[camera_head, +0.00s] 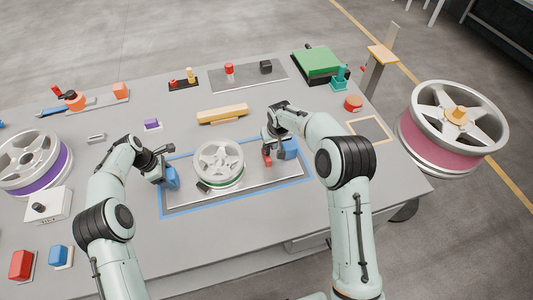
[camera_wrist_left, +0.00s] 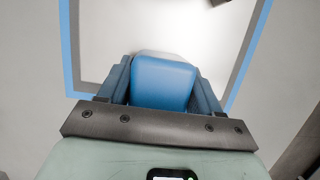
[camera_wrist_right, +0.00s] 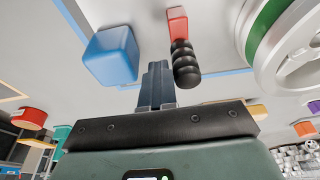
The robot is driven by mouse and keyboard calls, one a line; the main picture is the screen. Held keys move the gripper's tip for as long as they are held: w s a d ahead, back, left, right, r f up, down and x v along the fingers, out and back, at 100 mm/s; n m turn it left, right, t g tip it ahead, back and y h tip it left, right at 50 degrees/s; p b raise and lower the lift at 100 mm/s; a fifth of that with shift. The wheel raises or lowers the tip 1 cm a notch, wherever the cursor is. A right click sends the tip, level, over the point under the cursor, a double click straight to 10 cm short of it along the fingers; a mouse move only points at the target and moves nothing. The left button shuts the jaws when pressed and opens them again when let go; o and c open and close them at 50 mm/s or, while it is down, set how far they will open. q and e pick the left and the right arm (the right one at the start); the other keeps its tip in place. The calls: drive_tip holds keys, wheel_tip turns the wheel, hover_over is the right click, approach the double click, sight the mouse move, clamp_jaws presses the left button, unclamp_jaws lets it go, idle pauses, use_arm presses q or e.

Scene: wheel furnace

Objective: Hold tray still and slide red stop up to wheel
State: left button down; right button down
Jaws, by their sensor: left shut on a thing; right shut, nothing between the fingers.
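The silver tray (camera_head: 250,190) lies inside a blue outline on the table. A spoked grey wheel (camera_head: 219,158) with a green band sits on it. My left gripper (camera_head: 165,178) is shut on the blue block (camera_wrist_left: 163,82) at the tray's left end. The red stop (camera_head: 267,159) is to the right of the wheel, with a gap between them; in the right wrist view the red stop (camera_wrist_right: 177,22) shows beside a black ribbed grip (camera_wrist_right: 186,65). My right gripper (camera_wrist_right: 157,85) is shut and empty, between that grip and the right blue block (camera_wrist_right: 110,55).
A dark block (camera_head: 203,187) touches or nearly touches the wheel's lower left. A yellow bar (camera_head: 223,113) lies behind the tray. A purple-banded wheel (camera_head: 32,162) is at the far left, and a pink-banded wheel (camera_head: 453,130) stands off the table's right side.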

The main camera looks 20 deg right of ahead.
use_arm(q)
drive_tip(key=shift+d, duration=0.35)
use_arm(e)
drive_tip(key=shift+a, duration=3.45)
drive_tip(key=shift+d, duration=0.8)
use_arm(q)
drive_tip(key=shift+a, duration=0.1)
use_arm(e)
drive_tip(key=shift+r, duration=0.15)
use_arm(q)
drive_tip(key=shift+a, duration=0.35)
use_arm(e)
drive_tip(key=w+v, duration=0.1)
drive_tip(key=v, duration=0.5)
drive_tip(key=shift+w+d+r, duration=0.15)
drive_tip(key=shift+w+r, duration=0.1)
drive_tip(key=shift+r, duration=0.25)
use_arm(q)
drive_tip(key=shift+c, duration=0.6)
unclamp_jaws()
drive_tip(key=shift+v, duration=3.75)
drive_tip(key=shift+d+r, duration=0.1)
